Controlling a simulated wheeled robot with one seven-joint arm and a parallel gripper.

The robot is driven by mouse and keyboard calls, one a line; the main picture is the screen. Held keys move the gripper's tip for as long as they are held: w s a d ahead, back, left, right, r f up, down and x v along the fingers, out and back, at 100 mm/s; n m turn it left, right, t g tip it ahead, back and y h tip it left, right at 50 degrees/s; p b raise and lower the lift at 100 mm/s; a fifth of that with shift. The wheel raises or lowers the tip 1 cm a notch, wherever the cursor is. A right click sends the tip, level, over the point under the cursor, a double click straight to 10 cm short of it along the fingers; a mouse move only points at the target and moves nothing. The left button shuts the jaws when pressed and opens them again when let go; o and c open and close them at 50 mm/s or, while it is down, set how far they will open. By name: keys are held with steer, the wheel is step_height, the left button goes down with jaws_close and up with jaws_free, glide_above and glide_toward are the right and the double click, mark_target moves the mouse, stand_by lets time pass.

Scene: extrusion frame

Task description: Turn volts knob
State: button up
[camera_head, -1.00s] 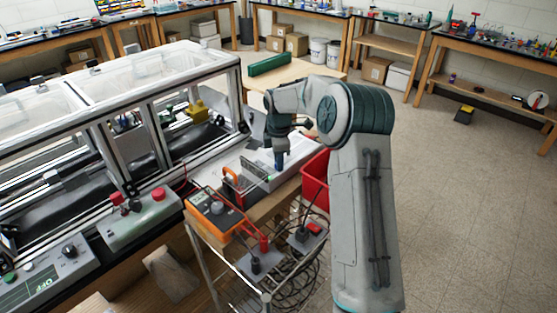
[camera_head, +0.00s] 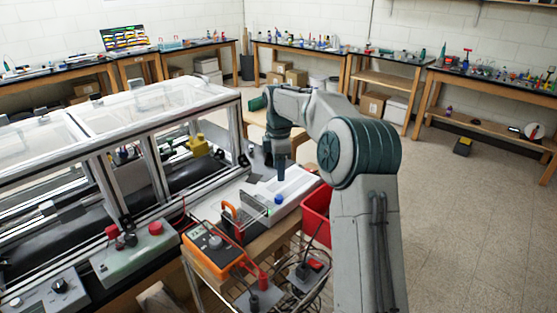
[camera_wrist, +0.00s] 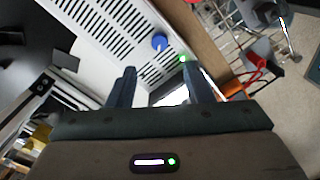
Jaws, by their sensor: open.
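A blue knob (camera_head: 278,199) stands on the white slotted power supply, beside a small green light; I cannot read any label, so I cannot tell for sure that it is the volts knob. In the wrist view the blue knob (camera_wrist: 160,41) lies beyond and between my fingertips, not touching them. My gripper (camera_head: 281,171) points down above the back part of the power supply (camera_head: 300,187), apart from the knob. In the wrist view my gripper (camera_wrist: 160,80) has its two fingers spread with nothing between them.
An orange multimeter (camera_head: 212,247) with leads sits in front of the power supply. A red bin (camera_head: 317,215) is at its right. A framed enclosure (camera_head: 120,120) stands close at the left. Open floor (camera_head: 460,230) lies to the right.

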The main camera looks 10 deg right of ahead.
steer(key=shift+r, duration=1.8)
steer(key=s+a+r+m+t+h, duration=0.15)
steer(key=s+m, duration=0.35)
steer(key=s, duration=0.5)
steer(key=s+r+m+t+y, duration=0.1)
steer(key=s+r+m, duration=0.25)
steer(key=s, duration=0.65)
steer(key=s+f+m, duration=0.3)
steer(key=s+m, duration=0.1)
steer(key=s, duration=0.4)
steer(key=s+d+f+m+t, duration=0.1)
steer(key=s+f+m, duration=0.3)
steer(key=s, duration=0.5)
steer(key=shift+d+m, duration=0.25)
steer(key=shift+m, duration=0.4)
